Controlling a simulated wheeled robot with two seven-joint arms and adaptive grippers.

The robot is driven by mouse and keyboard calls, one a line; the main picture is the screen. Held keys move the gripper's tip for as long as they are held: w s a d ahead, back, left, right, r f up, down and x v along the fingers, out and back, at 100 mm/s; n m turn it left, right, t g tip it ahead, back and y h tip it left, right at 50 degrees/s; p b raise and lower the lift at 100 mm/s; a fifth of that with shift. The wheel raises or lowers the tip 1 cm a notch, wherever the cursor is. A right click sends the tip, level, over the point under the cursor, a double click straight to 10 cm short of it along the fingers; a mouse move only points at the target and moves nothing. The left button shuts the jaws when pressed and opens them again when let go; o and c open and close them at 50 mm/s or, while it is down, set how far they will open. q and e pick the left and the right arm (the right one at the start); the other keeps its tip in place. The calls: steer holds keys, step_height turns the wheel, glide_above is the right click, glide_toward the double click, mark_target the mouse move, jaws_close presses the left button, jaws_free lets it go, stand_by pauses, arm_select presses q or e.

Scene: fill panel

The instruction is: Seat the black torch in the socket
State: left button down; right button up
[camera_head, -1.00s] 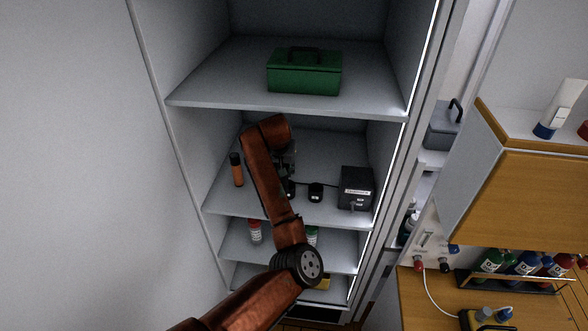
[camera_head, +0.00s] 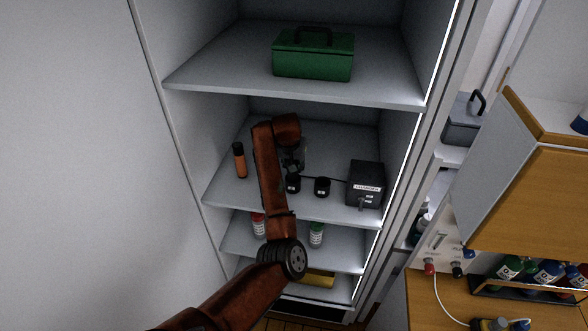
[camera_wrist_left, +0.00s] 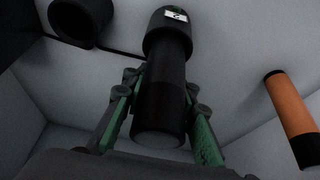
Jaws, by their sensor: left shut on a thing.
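The black torch (camera_wrist_left: 160,95) stands between the green-padded fingers of my left gripper (camera_wrist_left: 160,118), which is shut on it. In the head view this gripper (camera_head: 292,160) is on the middle shelf, partly hidden by my arm. The torch's far end meets a wider black piece with a small label, which looks like the left socket (camera_wrist_left: 168,32); I cannot tell how deep it sits. In the head view the left socket (camera_head: 292,185) is just below the gripper. A second, open socket (camera_wrist_left: 85,20) is beside it, also in the head view (camera_head: 322,187). My right gripper is not in view.
An orange torch (camera_head: 239,160) stands on the shelf to the left. A dark charger box (camera_head: 366,184) with a cable is at the right. A green case (camera_head: 313,56) is on the shelf above. Bottles (camera_head: 316,234) stand below. Cabinet walls bound both sides.

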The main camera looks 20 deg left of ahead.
arm_select(q)
steer(key=shift+r, duration=0.2)
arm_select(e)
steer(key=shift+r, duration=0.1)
arm_select(q)
steer(key=shift+d+f, duration=0.1)
steer(key=shift+f, duration=0.05)
steer(key=c, duration=2)
jaws_free()
steer(key=o, duration=0.5)
steer(key=shift+c, duration=0.2)
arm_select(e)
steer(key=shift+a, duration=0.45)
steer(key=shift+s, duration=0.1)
arm_select(q)
steer(key=shift+r, duration=0.2)
steer(key=v, duration=0.7)
steer(key=shift+s+r, duration=0.15)
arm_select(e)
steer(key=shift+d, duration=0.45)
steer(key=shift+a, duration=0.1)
